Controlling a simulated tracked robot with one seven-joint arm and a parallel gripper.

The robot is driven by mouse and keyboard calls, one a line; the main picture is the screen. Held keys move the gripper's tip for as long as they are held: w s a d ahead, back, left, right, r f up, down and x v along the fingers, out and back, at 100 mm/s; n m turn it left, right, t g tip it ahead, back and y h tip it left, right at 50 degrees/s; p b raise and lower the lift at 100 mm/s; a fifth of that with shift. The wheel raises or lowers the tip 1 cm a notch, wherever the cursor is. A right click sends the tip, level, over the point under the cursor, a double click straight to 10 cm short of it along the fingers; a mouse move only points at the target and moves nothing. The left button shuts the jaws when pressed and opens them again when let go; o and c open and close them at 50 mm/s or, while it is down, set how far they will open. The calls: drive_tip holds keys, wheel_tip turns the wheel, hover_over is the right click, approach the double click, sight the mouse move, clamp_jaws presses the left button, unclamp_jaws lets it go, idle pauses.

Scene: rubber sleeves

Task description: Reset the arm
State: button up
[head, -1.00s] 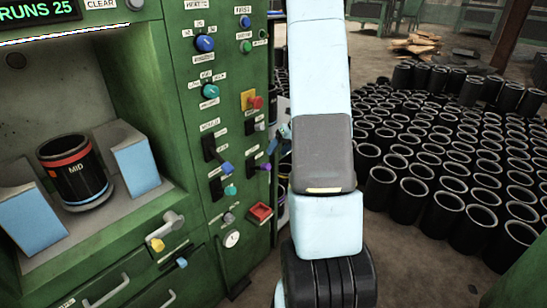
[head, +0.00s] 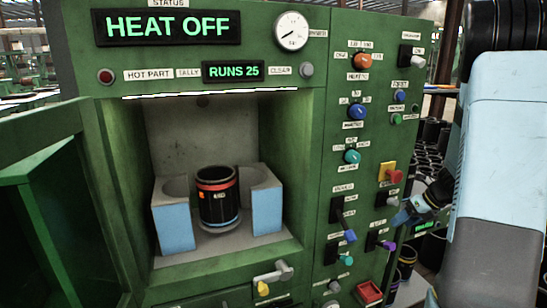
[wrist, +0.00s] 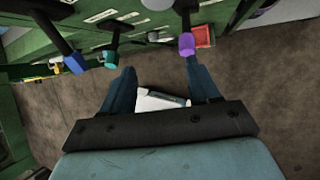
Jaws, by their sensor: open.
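My arm (head: 502,170) stands at the right of the head view, in front of the green machine's control panel. My gripper (head: 403,214) is beside the panel's right part, above a purple-tipped lever (head: 387,245). In the wrist view my gripper (wrist: 162,76) has its two fingers spread, with nothing held between them. The purple tip (wrist: 186,44) appears close to the right finger's end; I cannot tell whether they touch. A black sleeve (head: 217,207) with a red band stands upright in the machine's chamber between two pale blue blocks (head: 174,225).
The status display (head: 167,27) reads HEAT OFF; the counter (head: 233,71) reads RUNS 25. An open green door (head: 50,190) is at left. Black sleeves (head: 430,158) stand behind my arm.

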drive_tip(key=s+a+r+n+h, duration=0.1)
drive_tip(key=s+a+r+n, duration=0.4)
drive_tip(key=a+r+n, duration=0.35)
drive_tip(key=s+a+r+n, duration=0.6)
drive_tip(key=a+r+n, duration=0.1)
drive_tip(key=r+n, duration=0.15)
drive_tip(key=s+a+r+n+h, duration=0.1)
drive_tip(key=s+a+r+n, duration=0.2)
drive_tip(key=s+n, duration=0.5)
drive_tip(key=s+a+r+n+t+h, duration=0.1)
drive_tip(key=s+a+r+n+h, duration=0.1)
drive_tip(key=s+n, duration=0.6)
drive_tip(key=shift+a+r, duration=0.45)
drive_tip(key=shift+r, duration=0.3)
